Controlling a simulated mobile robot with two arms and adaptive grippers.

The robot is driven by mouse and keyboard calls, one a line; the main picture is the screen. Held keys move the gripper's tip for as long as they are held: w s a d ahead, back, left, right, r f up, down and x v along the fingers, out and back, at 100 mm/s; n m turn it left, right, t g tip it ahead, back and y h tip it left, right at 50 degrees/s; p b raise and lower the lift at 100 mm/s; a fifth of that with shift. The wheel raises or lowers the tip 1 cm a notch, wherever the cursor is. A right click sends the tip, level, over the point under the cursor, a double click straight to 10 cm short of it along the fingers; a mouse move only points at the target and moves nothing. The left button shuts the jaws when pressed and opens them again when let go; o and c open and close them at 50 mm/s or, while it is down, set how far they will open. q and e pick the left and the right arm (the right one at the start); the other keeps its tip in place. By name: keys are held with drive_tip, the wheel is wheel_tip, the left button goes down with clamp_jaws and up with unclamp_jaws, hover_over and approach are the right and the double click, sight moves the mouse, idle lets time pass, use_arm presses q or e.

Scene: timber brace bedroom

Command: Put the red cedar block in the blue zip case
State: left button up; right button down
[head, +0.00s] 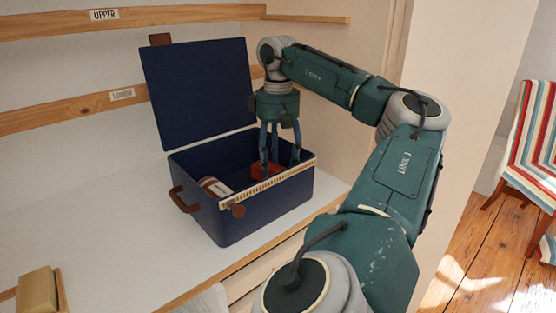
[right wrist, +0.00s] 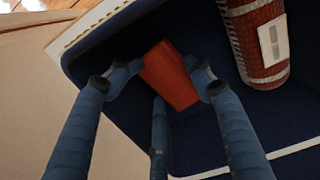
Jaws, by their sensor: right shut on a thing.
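The blue zip case (head: 200,218) stands on the white surface with its lid (head: 200,92) raised and open. My right gripper (head: 279,162) reaches down into the case near its right end. In the right wrist view the gripper's fingers (right wrist: 163,88) are shut on the red cedar block (right wrist: 170,75), which is inside the case walls. In the head view the block (head: 265,170) shows partly behind the fingers and front rim. I cannot tell whether it touches the case floor. My left gripper is not in view.
A red and white cylinder (head: 216,187) lies in the case, left of the block; it also shows in the right wrist view (right wrist: 258,40). A tan block-like object (head: 37,292) is at the lower left. Wooden rails labelled UPPER (head: 104,15) run behind. A striped chair (head: 530,130) stands right.

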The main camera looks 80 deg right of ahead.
sight(278, 169)
drive_tip(key=shift+f+b, duration=1.2)
drive_tip(key=shift+f, duration=0.2)
idle(0.4)
drive_tip(key=c, duration=0.6)
unclamp_jaws()
drive_tip(key=shift+c, duration=0.2)
drive_tip(key=shift+r, duration=0.1)
wheel_tip(278, 169, up, 18)
drive_tip(key=p, duration=1.7)
drive_tip(key=w+a+r+p, duration=0.1)
drive_tip(key=w+a+p, duration=0.1)
drive_tip(key=w+a, duration=0.4)
drive_tip(key=w+a+r+p, duration=0.1)
drive_tip(key=w+a+p, duration=0.2)
drive_tip(key=w+a, duration=0.4)
drive_tip(key=a, duration=0.6)
drive_tip(key=shift+w+r, duration=0.25)
